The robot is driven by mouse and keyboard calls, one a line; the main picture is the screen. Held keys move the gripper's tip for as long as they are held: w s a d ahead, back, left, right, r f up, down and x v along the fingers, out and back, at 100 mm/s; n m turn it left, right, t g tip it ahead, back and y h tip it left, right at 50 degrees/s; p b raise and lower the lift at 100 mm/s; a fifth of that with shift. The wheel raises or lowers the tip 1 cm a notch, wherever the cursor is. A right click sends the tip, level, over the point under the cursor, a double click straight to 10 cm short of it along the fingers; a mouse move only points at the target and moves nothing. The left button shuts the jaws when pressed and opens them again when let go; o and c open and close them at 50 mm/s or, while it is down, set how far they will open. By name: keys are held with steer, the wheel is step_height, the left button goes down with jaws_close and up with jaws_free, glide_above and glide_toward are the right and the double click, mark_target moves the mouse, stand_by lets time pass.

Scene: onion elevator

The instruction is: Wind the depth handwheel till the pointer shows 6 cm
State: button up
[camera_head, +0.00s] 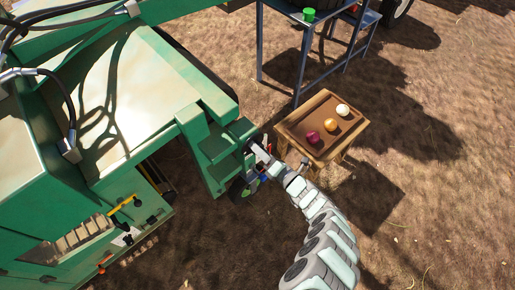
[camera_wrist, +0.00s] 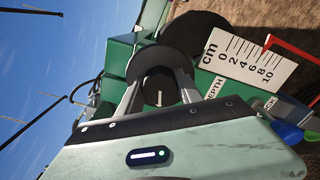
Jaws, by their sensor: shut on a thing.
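The depth handwheel (camera_wrist: 150,62) is a dark disc with a black round knob (camera_wrist: 160,88) at its middle, bearing a pale mark. My gripper (camera_wrist: 160,97) is shut on this knob, one finger on each side. In the head view my gripper (camera_head: 264,156) is at the green machine's right end, where the handwheel is mostly hidden. The white cm scale (camera_wrist: 243,62) runs from 0 to 10 beside the wheel. The red pointer (camera_wrist: 292,49) has its tip at the scale's upper edge, around 6 to 7; the exact reading is unclear.
Below the scale are a DEPTH label (camera_wrist: 214,88), a blue knob (camera_wrist: 287,132) and a partly cut-off green knob (camera_wrist: 313,132). A wooden tray table (camera_head: 358,122) with three onions stands close right of my gripper. A blue metal frame (camera_head: 260,45) stands behind it.

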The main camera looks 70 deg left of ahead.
steer(key=shift+m, duration=1.6)
steer(key=o, duration=1.4)
steer(key=shift+c, duration=0.2)
steer(key=p+v, duration=0.1)
steer(key=v, duration=0.9)
steer(key=shift+d+p, duration=0.35)
steer(key=shift+w, duration=0.15)
